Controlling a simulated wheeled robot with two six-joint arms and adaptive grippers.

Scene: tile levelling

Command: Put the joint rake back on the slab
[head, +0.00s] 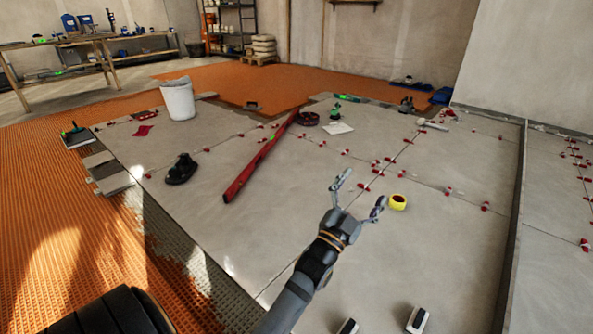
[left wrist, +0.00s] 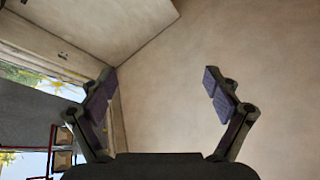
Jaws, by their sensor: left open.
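My left gripper (head: 361,190) reaches in from the bottom of the head view over the large grey tiled slab (head: 300,205). Its two fingers are spread wide with nothing between them. A yellow roll (head: 398,202) shows just right of the fingers. In the left wrist view the gripper (left wrist: 162,82) is also open and empty, facing a bare wall. I cannot pick out the joint rake with certainty among the small tools on the slab. My right gripper does not show.
A long red level (head: 262,155), a black tool (head: 181,168), a white bucket (head: 179,100) and several red clips lie or stand on the slab. A raised edge (head: 513,220) runs along the right. The slab's near middle is largely clear.

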